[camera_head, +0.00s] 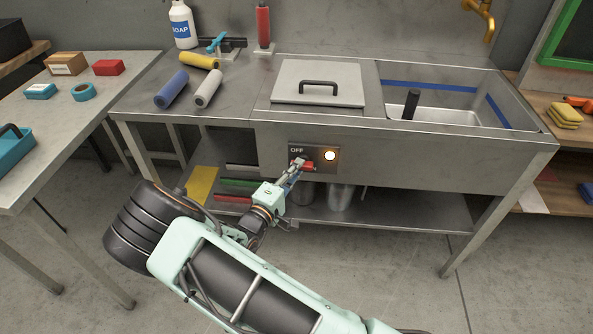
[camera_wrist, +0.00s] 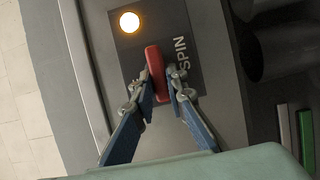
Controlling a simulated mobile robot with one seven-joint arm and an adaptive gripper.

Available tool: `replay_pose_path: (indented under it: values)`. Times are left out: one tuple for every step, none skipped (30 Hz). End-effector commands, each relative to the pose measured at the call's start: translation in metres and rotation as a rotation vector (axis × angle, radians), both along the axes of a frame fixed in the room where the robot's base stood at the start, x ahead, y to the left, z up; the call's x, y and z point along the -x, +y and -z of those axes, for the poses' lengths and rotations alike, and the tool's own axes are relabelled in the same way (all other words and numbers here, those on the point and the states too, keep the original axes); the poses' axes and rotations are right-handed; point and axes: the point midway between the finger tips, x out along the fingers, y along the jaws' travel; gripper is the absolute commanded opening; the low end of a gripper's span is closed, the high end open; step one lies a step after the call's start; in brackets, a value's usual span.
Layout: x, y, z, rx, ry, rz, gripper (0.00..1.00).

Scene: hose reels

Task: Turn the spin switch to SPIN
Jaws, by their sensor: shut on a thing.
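The spin switch is a red knob (camera_wrist: 154,66) on a dark panel (camera_wrist: 196,85) on the front of the metal sink bench. In the wrist view the panel reads SPIN to the right of the knob. In the head view the panel reads OFF at its upper left, and the red knob (camera_head: 308,166) is partly hidden by my fingers. My gripper (camera_wrist: 160,85) is shut on the red knob, with one finger on each side. It also shows at the panel in the head view (camera_head: 299,165). A round lamp (camera_head: 330,155) beside the knob glows warm white.
The bench (camera_head: 400,165) holds a lidded cover (camera_head: 320,75) and an open basin (camera_head: 450,95). Rollers (camera_head: 171,90) lie on its left top. Metal cans (camera_head: 341,196) stand on the lower shelf. A side table (camera_head: 60,110) stands at left. Floor in front is partly clear.

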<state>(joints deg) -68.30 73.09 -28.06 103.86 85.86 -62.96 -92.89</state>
Motion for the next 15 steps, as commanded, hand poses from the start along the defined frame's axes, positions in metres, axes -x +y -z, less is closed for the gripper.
replay_pose_path:
  values:
    - [-0.0019, -0.0002, -0.0017, 0.006, -0.004, -0.001, 0.00]
    - [-0.0019, -0.0002, -0.0018, 0.010, -0.004, -0.001, 0.00]
    - [-0.0019, -0.0002, -0.0019, 0.012, -0.004, -0.001, 0.00]
    - [-0.0020, -0.0002, -0.0020, 0.013, -0.004, -0.001, 0.00]
    - [-0.0020, -0.0001, -0.0021, 0.014, -0.004, -0.001, 0.00]
    - [-0.0020, -0.0001, -0.0022, 0.015, -0.004, -0.001, 0.00]
    - [-0.0020, -0.0001, -0.0022, 0.015, -0.004, -0.001, 0.00]
    - [-0.0020, -0.0001, -0.0023, 0.016, -0.004, -0.001, 0.00]
    - [-0.0020, -0.0001, -0.0024, 0.015, -0.004, -0.001, 0.00]
    - [-0.0021, -0.0002, -0.0024, 0.015, -0.004, -0.001, 0.00]
    - [-0.0021, -0.0002, -0.0024, 0.016, -0.004, -0.002, 0.00]
    - [-0.0022, -0.0001, -0.0025, 0.015, -0.004, -0.002, 0.00]
    - [-0.0022, -0.0001, -0.0025, 0.015, -0.004, -0.002, 0.00]
    - [-0.0022, -0.0001, -0.0025, 0.015, -0.004, -0.002, 0.00]
    - [-0.0022, -0.0001, -0.0026, 0.015, -0.004, -0.002, 0.17]
